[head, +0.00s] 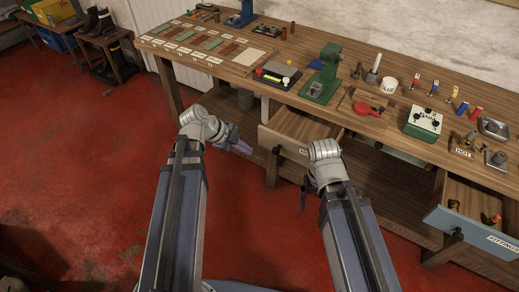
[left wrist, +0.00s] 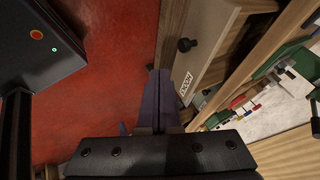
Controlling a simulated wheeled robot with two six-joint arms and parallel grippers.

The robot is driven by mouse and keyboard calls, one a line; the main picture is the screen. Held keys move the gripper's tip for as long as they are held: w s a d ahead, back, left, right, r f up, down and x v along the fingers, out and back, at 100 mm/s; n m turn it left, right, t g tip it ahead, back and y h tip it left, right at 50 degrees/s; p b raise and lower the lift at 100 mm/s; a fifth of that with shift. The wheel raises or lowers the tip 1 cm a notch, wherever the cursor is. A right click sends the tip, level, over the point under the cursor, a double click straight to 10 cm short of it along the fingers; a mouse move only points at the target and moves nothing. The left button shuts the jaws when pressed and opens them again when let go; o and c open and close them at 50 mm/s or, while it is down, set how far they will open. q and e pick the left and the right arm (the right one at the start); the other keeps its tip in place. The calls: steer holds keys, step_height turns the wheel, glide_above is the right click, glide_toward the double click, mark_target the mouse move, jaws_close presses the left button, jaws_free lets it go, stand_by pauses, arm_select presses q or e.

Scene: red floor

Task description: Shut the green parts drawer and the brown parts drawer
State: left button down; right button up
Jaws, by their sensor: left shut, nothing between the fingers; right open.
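A beige-brown drawer (head: 283,141) stands open under the bench in the head view, with a dark knob and a label partly hidden by my right arm. Its front also shows in the left wrist view (left wrist: 207,38). My left gripper (head: 245,149) is shut and empty, just left of that drawer front; its fingers (left wrist: 165,95) show beside the drawer in the left wrist view. My right gripper (head: 303,196) is open, low in front of the bench and mostly hidden by its own wrist. A blue-grey drawer (head: 468,229) labelled FITTINGS stands open at the right. I see no clearly green drawer.
The wooden bench top (head: 235,72) carries a green press (head: 322,78), a green-white box (head: 422,122), a red-handled item (head: 366,108) and several small tools. A bench leg (head: 272,168) stands below the open drawer. The red floor (head: 90,170) at left is clear.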

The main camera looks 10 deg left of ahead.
arm_select(q)
steer(key=w+d+f+b, duration=0.6)
steer(key=w+f+b, duration=0.1)
steer(key=f+b, duration=0.1)
steer(key=shift+d, duration=0.2)
steer(key=shift+w, duration=0.1)
stand_by(0.5)
glide_above(292, 130)
steer(key=shift+d, duration=0.1)
stand_by(0.6)
